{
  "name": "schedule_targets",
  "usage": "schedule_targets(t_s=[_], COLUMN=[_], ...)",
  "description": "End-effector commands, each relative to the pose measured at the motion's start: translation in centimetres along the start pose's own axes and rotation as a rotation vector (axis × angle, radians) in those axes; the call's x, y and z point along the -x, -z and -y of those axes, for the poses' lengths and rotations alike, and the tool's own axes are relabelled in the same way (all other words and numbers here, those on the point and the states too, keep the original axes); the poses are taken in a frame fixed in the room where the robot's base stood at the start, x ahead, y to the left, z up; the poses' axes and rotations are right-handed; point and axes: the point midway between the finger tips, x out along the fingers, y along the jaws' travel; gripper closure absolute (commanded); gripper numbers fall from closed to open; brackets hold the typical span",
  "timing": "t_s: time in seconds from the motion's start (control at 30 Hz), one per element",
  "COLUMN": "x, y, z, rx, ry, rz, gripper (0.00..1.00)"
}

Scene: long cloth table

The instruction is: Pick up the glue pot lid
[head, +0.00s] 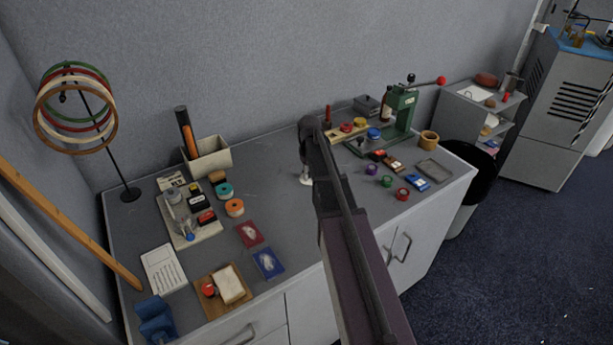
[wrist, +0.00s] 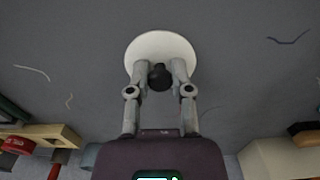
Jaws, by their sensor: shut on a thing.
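The glue pot lid is a white round disc (wrist: 160,48) with a dark round knob (wrist: 160,78), seen in the wrist view at the upper middle. My gripper (wrist: 160,70) has one finger on each side of the knob and is shut on it. In the head view my gripper (head: 305,172) is over the middle of the grey table, partly hidden by my arm. Only a small white part of the lid (head: 306,181) shows below the fingers. I cannot tell whether the lid touches the table top.
The grey table (head: 290,215) is mostly bare around my gripper. A light tray (head: 187,225) with small items stands left, near a cream box (head: 210,160). A green press (head: 402,108) stands at the back right, with tape rolls (head: 403,194) in front.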

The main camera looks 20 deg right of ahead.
Motion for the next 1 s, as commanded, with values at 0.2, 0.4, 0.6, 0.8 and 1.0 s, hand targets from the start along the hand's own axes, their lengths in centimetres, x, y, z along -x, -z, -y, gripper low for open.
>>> schedule_targets(t_s=[0.2,0.4,0.6,0.8,1.0], x=[1.3,3.0,3.6,4.1,4.5], y=[0.0,0.0,-2.8,-7.1,-10.9], z=[0.0,0.0,-0.8,-2.6,-4.3], rx=[0.000,0.000,-0.004,-0.003,-0.002], ry=[0.000,0.000,0.000,0.000,0.000], rz=[0.000,0.000,0.000,0.000,0.000], gripper=[0.97,0.97,0.97,0.97,0.97])
